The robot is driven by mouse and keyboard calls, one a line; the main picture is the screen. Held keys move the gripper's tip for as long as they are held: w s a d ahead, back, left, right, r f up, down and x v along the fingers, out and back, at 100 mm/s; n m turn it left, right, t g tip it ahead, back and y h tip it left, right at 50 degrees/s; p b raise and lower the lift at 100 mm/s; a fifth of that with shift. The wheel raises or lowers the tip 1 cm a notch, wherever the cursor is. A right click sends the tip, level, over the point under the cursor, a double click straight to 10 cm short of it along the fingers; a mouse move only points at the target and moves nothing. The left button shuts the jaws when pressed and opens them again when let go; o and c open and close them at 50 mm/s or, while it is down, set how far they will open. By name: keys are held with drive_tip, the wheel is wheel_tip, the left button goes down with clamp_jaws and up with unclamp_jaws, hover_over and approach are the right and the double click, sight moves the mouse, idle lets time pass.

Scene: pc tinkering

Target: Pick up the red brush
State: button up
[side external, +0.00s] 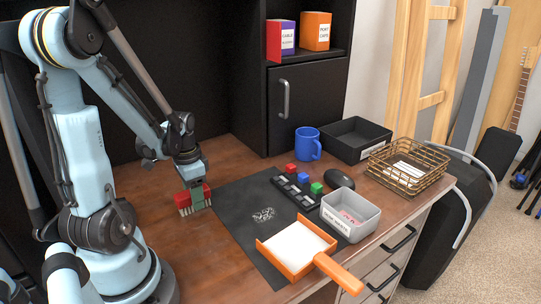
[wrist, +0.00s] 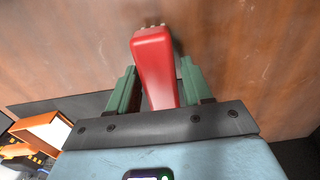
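The red brush (side external: 183,199) is on the wooden desk at the left of the side view, beside the black mat. In the wrist view, its red handle (wrist: 155,62) runs up between my two green fingers, and pale bristle tips show at its far end. My gripper (side external: 196,198) is down at the brush, with one finger in front of the red body in the side view. In the wrist view, my gripper (wrist: 158,72) is open around the handle, with narrow gaps beside it. Whether a finger touches the handle is hard to tell.
An orange dustpan (side external: 297,246) lies on the black mat (side external: 232,212). A grey bin (side external: 350,216), coloured keycaps, a mouse (side external: 339,179), a blue mug (side external: 307,145), a black tray (side external: 353,139) and a wire basket (side external: 408,166) stand to the right. Desk around the brush is clear.

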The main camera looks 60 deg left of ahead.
drive_tip(key=c, duration=0.8)
drive_tip(key=shift+r, duration=0.1)
drive_tip(key=shift+r, duration=0.75)
wheel_tip(320, 180, up, 2)
drive_tip(key=shift+r, duration=0.15)
drive_tip(key=w+d+r, duration=0.1)
drive_tip(key=d+r, duration=0.1)
drive_tip(key=d, duration=0.1)
drive_tip(key=d+r, duration=0.2)
drive_tip(key=d, duration=0.2)
drive_tip(key=w+d+r, duration=0.1)
drive_tip(key=d+r, duration=0.2)
drive_tip(key=d, duration=0.1)
drive_tip(key=shift+w+d, duration=0.2)
drive_tip(key=shift+w, duration=0.15)
